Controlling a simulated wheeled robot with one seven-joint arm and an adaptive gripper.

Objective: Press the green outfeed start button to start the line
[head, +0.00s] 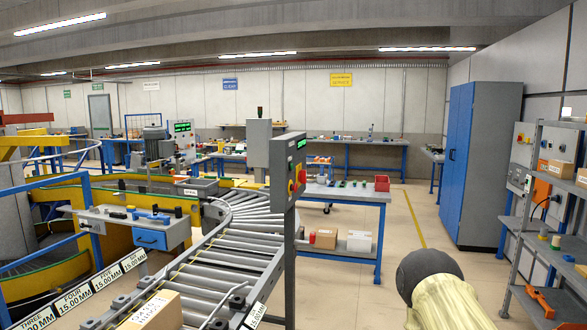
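A grey control box (286,165) stands on a post beside the roller conveyor (225,260), near the middle of the head view. I see its button face at a steep angle, turned to the right. It has a lit green display (301,143) at the top and red and yellow controls (301,176) below. I cannot clearly make out a green start button on it. Part of my arm (440,295), pale with a dark rounded end, shows at the lower right, apart from the box. My gripper is not visible.
A cardboard box (158,311) sits on the near rollers. A blue-legged workbench (345,193) stands behind the control box. A blue cabinet (460,160) and a grey shelf rack (545,215) stand at right. The floor (420,225) between bench and cabinet is clear.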

